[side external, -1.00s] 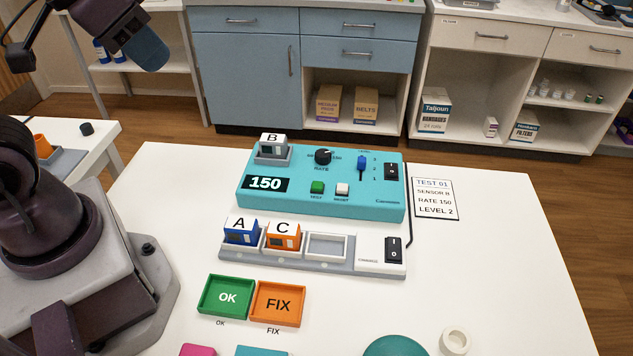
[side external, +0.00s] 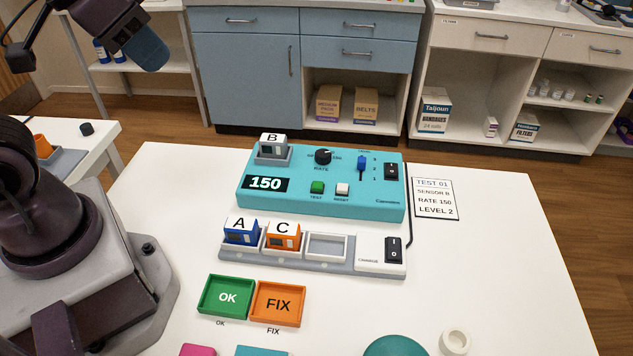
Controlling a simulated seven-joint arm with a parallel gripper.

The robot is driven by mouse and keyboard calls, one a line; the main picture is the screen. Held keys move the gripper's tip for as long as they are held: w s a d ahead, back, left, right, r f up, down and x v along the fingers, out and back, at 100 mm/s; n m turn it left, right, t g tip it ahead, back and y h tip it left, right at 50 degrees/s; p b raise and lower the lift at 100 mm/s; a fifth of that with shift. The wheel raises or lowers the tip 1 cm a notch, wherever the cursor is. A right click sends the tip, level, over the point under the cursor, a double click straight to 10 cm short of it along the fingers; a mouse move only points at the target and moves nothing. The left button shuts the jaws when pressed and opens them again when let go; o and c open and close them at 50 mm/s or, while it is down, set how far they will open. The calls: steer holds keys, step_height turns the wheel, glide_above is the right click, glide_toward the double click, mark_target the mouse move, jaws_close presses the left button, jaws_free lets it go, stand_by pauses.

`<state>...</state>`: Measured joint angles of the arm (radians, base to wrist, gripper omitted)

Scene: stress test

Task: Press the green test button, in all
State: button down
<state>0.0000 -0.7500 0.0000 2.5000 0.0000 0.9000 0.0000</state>
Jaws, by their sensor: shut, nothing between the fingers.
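The green test button (side external: 317,187) sits on the front part of the teal tester (side external: 222,194), left of a white reset button (side external: 342,189). Nothing touches or covers it. The tester's display (side external: 265,183) reads 150. The grey sensor B (side external: 272,147) sits in the socket at the tester's back left. The black rate knob (side external: 323,156), blue level slider (side external: 361,164) and black switch (side external: 391,172) are on its top. The slider's exact level is hard to tell. Part of my arm shows at the upper left, but my gripper's fingers are not in view.
In front of the tester, a grey charger (side external: 340,267) holds blue sensor A (side external: 240,233) and orange sensor C (side external: 283,237); its right slot is empty. A green OK tray (side external: 204,306) and orange FIX tray (side external: 256,318) lie nearer. A test card (side external: 435,199) lies right of the tester.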

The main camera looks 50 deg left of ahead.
steer(key=shift+f, duration=0.1)
steer(key=m+t+h, duration=0.1)
steer(key=m+t, duration=0.2)
steer(key=m, duration=0.8)
glide_above(317, 186)
step_height(317, 186, down, 18)
steer(key=f, duration=0.1)
steer(key=shift+d+r, duration=0.1)
steer(key=shift+r, duration=0.15)
steer(key=shift+f, duration=4.45)
